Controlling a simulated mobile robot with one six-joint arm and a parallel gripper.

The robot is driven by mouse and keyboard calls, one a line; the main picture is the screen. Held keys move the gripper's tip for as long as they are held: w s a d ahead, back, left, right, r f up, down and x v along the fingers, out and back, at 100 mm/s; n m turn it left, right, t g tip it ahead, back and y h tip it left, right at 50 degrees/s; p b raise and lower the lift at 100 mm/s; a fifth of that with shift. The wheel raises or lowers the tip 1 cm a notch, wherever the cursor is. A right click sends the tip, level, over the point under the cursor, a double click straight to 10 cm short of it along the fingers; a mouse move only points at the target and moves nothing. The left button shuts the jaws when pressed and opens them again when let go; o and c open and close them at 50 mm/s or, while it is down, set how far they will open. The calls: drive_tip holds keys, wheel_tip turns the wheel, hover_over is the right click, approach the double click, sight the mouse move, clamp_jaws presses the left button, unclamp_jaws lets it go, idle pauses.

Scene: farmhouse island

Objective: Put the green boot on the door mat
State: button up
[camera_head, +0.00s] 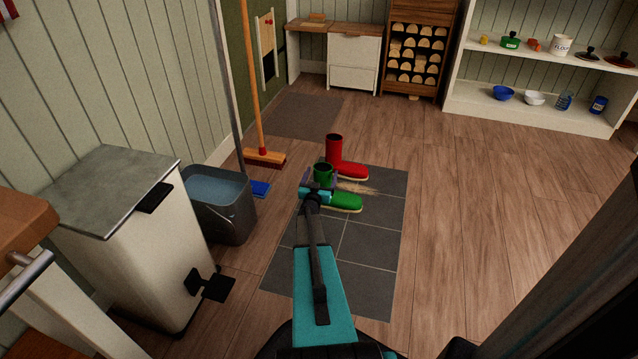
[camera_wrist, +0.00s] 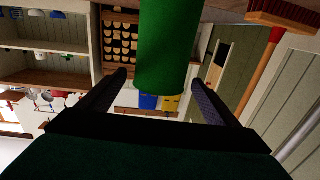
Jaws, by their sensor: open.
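The green boot (camera_head: 346,203) stands upright on the dark grey tiled patch (camera_head: 371,243), toe to the right in the head view. My gripper (camera_head: 320,182) is open at the boot's shaft. In the wrist view, the green shaft (camera_wrist: 166,45) shows between and beyond the two spread fingertips (camera_wrist: 159,79), with a gap on each side. The gripper hides part of the boot in the head view. A plain grey-brown mat (camera_head: 297,115), apparently the door mat, lies farther back by the green door and looks bare.
A red boot (camera_head: 343,160) stands just behind the green one. A broom (camera_head: 264,158), a blue-headed mop (camera_head: 260,188), a grey bucket (camera_head: 226,205) and a white bin (camera_head: 140,250) line the left. The wooden floor right is clear.

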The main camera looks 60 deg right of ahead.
drive_tip(key=shift+w+d, duration=0.25)
drive_tip(key=shift+d, duration=0.45)
drive_tip(key=c, duration=1.3)
drive_tip(key=shift+a+r, duration=0.1)
drive_tip(key=shift+c, duration=0.6)
drive_tip(key=shift+r, duration=0.4)
